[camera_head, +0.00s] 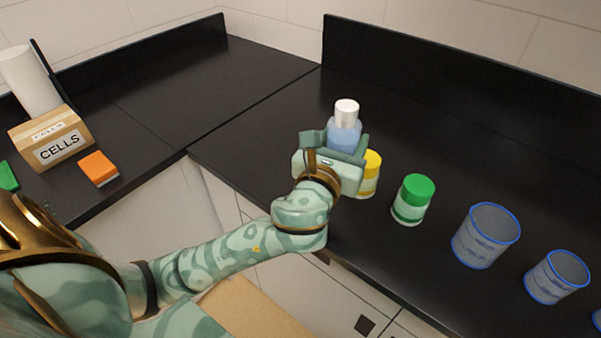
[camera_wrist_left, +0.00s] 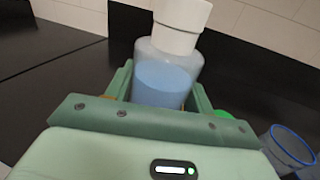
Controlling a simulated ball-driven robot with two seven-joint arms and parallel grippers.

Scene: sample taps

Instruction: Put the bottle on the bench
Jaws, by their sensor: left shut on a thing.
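The bottle (camera_head: 345,128) is clear with blue liquid and a white cap, and stands upright in my left gripper (camera_head: 338,143). In the left wrist view the bottle (camera_wrist_left: 168,75) sits between the two green fingers of the gripper (camera_wrist_left: 160,95), which is shut on it. The black bench (camera_head: 270,125) runs behind and to the right of the gripper. The bottle's base is hidden by the gripper, so I cannot tell whether it touches the bench. My right gripper is not in view.
A yellow-lidded jar (camera_head: 370,175) is right beside the gripper, with a green-lidded jar (camera_head: 412,200) further right. Blue-rimmed beakers (camera_head: 485,236) (camera_head: 556,277) stand along the right. The bench's back left is clear.

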